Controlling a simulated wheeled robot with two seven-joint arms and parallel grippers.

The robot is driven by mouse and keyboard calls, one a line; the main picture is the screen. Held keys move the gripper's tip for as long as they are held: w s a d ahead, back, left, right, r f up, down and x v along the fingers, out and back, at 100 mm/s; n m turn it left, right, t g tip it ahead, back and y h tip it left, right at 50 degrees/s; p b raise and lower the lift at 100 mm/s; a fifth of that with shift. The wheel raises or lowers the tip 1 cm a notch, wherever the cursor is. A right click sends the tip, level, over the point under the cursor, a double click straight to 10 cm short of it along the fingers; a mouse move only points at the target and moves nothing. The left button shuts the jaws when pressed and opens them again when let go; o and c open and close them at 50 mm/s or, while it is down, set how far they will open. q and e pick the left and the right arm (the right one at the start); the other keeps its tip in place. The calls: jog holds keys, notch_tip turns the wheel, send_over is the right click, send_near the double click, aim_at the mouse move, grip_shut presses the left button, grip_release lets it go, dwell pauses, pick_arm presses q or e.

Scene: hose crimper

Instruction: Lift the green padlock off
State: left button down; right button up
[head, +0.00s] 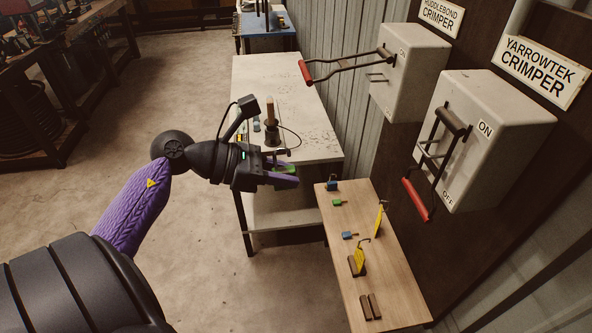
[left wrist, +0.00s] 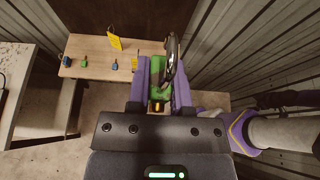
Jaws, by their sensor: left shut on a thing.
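My left gripper (head: 292,177) is shut on the green padlock (head: 284,168). It holds it in the air, by the near edge of the wooden table and well apart from both crimper boxes. In the left wrist view, the padlock's green body (left wrist: 157,78) sits between the purple fingers, its dark metal shackle (left wrist: 171,52) rising beside it. The fingers hide part of the lock. The Huddlebond crimper (head: 408,80) has its red-handled lever (head: 345,67) sticking out to the left. The Yarrowtek crimper (head: 486,125) has its red-handled lever (head: 416,200) hanging down. My right gripper is not in view.
The wooden table (head: 395,275) carries a blue padlock (head: 332,185), a small green lock (head: 337,203), another blue piece (head: 348,235), yellow tags (head: 360,259) and brown blocks (head: 371,306). A pale worktable (head: 290,80) stands behind. Open floor lies left.

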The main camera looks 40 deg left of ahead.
pick_arm(q)
jog(key=shift+s+a+b, duration=0.35)
jog(key=shift+s+a, duration=0.8)
jog(key=shift+s, duration=0.15)
